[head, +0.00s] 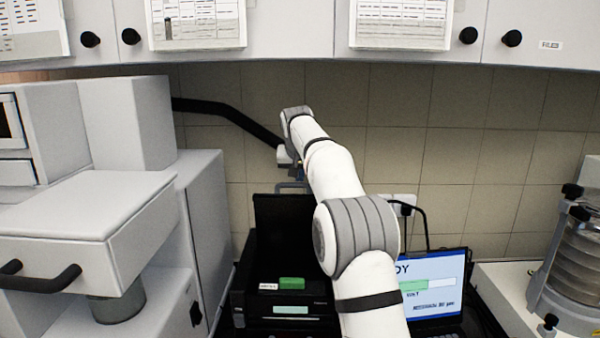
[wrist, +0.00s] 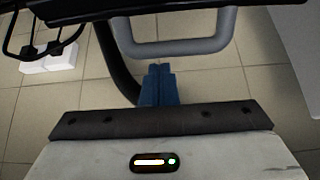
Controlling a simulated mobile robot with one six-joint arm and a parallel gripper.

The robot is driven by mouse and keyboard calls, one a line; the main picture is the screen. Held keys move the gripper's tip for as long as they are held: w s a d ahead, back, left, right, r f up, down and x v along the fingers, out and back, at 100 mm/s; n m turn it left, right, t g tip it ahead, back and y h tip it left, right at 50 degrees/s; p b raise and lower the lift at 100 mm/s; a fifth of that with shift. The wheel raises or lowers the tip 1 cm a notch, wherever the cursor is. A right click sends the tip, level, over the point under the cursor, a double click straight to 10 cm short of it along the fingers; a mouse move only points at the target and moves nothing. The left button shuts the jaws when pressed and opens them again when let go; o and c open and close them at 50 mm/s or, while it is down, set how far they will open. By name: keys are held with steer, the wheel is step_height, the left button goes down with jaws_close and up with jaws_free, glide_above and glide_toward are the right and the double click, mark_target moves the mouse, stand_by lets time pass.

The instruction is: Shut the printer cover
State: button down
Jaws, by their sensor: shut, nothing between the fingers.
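The black printer (head: 285,322) stands at lower middle in the head view, partly hidden by my arm. Its black cover (head: 280,228) stands up, open, at the back of the printer. A grey bar handle (head: 288,186) is on the cover's top edge; it also shows in the wrist view (wrist: 185,49), under the cover's dark edge (wrist: 110,10). My gripper (head: 298,174) is at the handle, small and partly hidden in the head view. In the wrist view its blue fingers (wrist: 158,72) are shut and empty, with tips close to the handle bar. I cannot tell whether they touch it.
A laptop (head: 435,285) stands right of the printer. A grey-white machine (head: 85,210) with a black handle fills the left. A sieve shaker (head: 575,265) is at the right. Wall cabinets (head: 290,25) hang above. A wall socket (head: 405,200) with a cable is behind.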

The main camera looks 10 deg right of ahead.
steer(key=shift+s+f, duration=0.1)
steer(key=shift+s, duration=0.3)
steer(key=shift+a, duration=0.1)
